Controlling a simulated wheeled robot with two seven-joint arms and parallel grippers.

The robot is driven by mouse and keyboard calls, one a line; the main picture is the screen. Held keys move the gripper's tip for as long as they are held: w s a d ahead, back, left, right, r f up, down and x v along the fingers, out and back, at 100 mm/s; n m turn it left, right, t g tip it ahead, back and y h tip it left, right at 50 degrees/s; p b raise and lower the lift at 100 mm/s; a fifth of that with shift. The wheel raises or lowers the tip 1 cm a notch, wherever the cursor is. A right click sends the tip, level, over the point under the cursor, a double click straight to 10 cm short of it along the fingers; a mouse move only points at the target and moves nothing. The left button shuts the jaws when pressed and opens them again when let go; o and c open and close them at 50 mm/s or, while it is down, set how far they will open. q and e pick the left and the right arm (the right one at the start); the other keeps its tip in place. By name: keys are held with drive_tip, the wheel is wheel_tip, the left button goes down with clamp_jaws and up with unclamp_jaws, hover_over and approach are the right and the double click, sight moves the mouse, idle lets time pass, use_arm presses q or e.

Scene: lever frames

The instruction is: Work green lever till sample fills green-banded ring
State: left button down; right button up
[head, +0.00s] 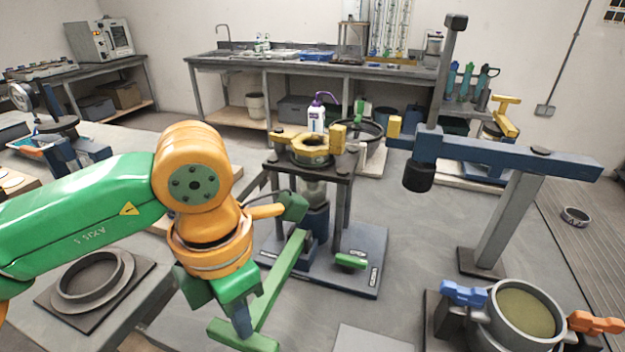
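A green lever (283,278) slopes down toward me from a dark press-like stand (375,245) in the middle. Its near end has a green crossbar (243,338). My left gripper (240,318) points down at this near end, overlapping the crossbar in the picture; whether its fingers touch or close on it, I cannot tell. A yellow-brown ring (310,150) with yellow clamp blocks sits on top of the stand, above a pale cylinder (313,190). I cannot make out a green band on it, nor how full it is. My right gripper is out of view.
A blue beam (510,157) on a grey post with a black weight reaches over from the right. A clamped ring (525,312) with olive material stands at lower right. A grey ring on a plate (92,280) lies at lower left. A purple-capped bottle (316,118) stands behind.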

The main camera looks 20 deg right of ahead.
use_arm(q)
drive_tip(key=shift+r, duration=0.1)
wheel_tip(320, 180, up, 14)
drive_tip(key=w+d+p, duration=0.1)
drive_tip(key=p, duration=1.3)
drive_tip(key=shift+w+d+r, duration=0.15)
drive_tip(key=shift+w, duration=0.25)
